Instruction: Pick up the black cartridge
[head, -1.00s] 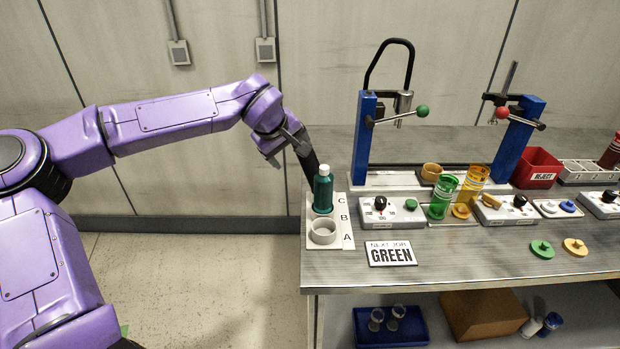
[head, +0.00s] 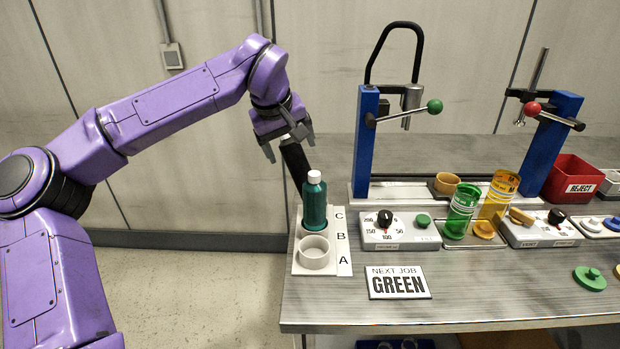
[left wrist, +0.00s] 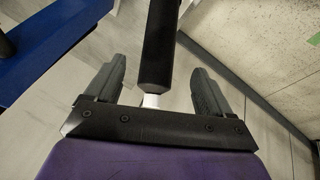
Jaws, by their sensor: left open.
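The black cartridge (head: 295,165) stands behind the teal bottle (head: 314,203) at the left end of the bench, leaning a little in the picture. The bottle hides its lower part. My left gripper (head: 289,146) is open at its upper end, with one finger on each side. In the left wrist view the black cartridge (left wrist: 158,45) reaches in between the open fingers of my left gripper (left wrist: 157,85), with gaps on both sides. A short pale tip shows at its near end. My right gripper is not in view.
A white rack (head: 342,262) marked A, B, C holds the bottle; an empty-looking white ring (head: 314,251) is at A. A blue press post (head: 366,145) stands to the right. A NEXT JOB GREEN sign (head: 398,283) lies in front.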

